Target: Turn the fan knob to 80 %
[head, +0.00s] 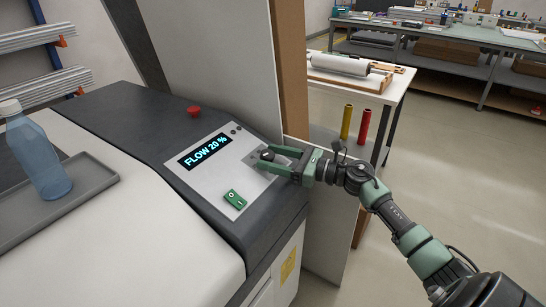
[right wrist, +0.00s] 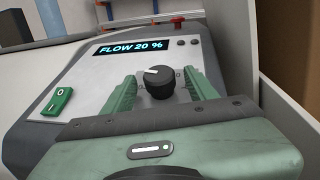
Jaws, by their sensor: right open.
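The fan knob (right wrist: 159,84) is a round black knob with a white mark on its top, set in the light control panel (head: 206,183). In the head view the knob (head: 266,155) shows partly at the fingertips of my right gripper (head: 271,158). In the right wrist view my right gripper (right wrist: 158,88) is open, with one green finger on each side of the knob and a gap showing beside it. The display (head: 205,151) reads "FLOW 20 %"; the display (right wrist: 134,47) reads the same in the right wrist view. My left gripper is not in view.
A green rocker switch (head: 235,199) sits on the panel near the knob. A red button (head: 193,111) stands behind the display. A blue bottle (head: 38,155) stands on a grey tray (head: 92,178) at left. An upright board (head: 225,60) rises behind the panel.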

